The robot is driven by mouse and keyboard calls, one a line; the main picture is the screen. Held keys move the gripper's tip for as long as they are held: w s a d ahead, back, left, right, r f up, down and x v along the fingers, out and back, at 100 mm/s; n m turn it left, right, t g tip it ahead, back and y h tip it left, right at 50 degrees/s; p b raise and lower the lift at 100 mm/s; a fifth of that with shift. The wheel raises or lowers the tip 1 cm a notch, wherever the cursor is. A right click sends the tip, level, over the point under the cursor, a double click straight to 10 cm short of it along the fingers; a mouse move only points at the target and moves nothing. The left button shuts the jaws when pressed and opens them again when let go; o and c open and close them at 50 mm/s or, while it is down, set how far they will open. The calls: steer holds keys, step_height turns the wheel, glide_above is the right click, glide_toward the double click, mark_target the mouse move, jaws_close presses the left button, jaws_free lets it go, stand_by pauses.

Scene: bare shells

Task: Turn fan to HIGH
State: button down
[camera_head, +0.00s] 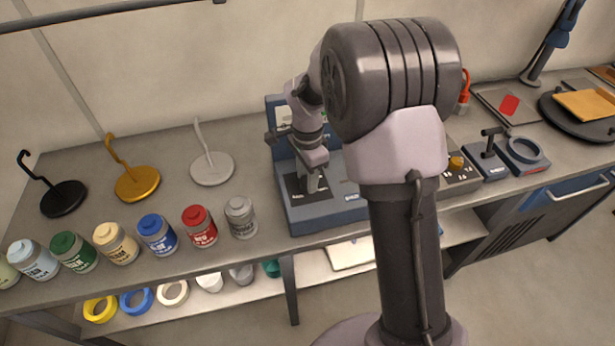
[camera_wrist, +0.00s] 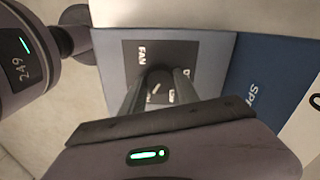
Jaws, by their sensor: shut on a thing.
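A blue-grey bench unit (camera_head: 340,213) stands on the bench at the centre of the head view. It carries a black panel (camera_wrist: 131,62) marked FAN, with other lettering partly hidden by my fingers. My gripper (camera_head: 312,184) points down over this panel, and in the wrist view its two fingers (camera_wrist: 158,84) are shut on the dark fan knob (camera_wrist: 157,77). A short white mark shows on the knob, slanting in the picture. I cannot tell which setting it points to. In the head view the knob is hidden by my gripper.
Left of the unit stand several paint jars, such as the grey one (camera_head: 241,217) and the red one (camera_head: 199,226), with hooked stands (camera_head: 212,168) behind. My arm hides the bench between.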

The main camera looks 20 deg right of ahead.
steer(key=c, duration=0.9)
jaws_free()
step_height(320, 180, up, 18)
steer(key=p, duration=0.5)
steer(key=shift+f+p, duration=0.25)
steer(key=shift+p, duration=0.05)
